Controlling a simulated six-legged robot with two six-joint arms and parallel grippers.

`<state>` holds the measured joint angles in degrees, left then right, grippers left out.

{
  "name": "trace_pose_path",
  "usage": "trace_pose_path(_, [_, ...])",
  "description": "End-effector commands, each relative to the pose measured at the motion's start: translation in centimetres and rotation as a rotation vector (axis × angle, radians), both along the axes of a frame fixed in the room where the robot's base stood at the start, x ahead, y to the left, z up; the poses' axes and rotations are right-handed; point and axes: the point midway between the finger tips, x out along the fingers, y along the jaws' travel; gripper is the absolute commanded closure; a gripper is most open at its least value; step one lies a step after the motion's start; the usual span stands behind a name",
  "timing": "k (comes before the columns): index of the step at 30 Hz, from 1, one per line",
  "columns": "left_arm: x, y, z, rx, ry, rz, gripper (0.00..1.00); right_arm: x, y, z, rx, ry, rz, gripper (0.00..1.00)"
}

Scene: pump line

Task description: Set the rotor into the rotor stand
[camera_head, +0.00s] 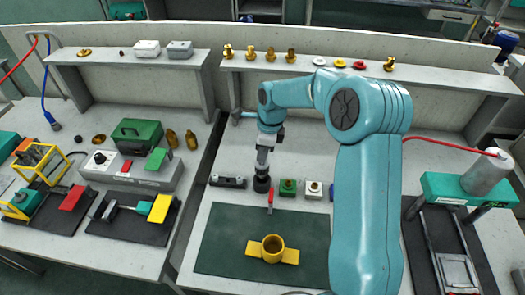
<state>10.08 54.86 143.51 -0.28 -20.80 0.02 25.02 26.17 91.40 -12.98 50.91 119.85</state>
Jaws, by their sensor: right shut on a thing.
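My right gripper (264,158) points down over the middle bench, behind the green mat. It is shut on a small dark piece (262,185) with a wide round foot; the fingers hide its top. This may be the rotor, but it is too small to tell. I cannot tell whether the piece touches the bench. A yellow open-topped cup with two flat side wings (272,250) sits on the green mat (222,245), nearer than the gripper. I cannot tell which thing is the rotor stand. My left gripper is not in view.
A grey block with round marks (228,182) lies left of the gripper, and a red pin-like piece (270,201) is just in front. Brass parts (270,54) stand on the back shelf. My right arm hides the mat's right side. The mat's left part is clear.

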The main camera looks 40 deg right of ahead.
Motion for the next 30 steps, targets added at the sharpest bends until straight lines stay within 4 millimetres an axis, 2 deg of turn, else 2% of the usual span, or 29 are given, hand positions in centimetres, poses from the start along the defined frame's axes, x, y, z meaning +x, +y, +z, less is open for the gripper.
trace_pose_path(16, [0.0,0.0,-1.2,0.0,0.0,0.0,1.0,0.0,0.0,-1.5,-0.001,-0.002,0.0,1.0])
trace_pose_path(30, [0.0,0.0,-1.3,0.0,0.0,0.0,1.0,0.0,0.0,-1.6,-0.001,-0.002,0.0,1.0])
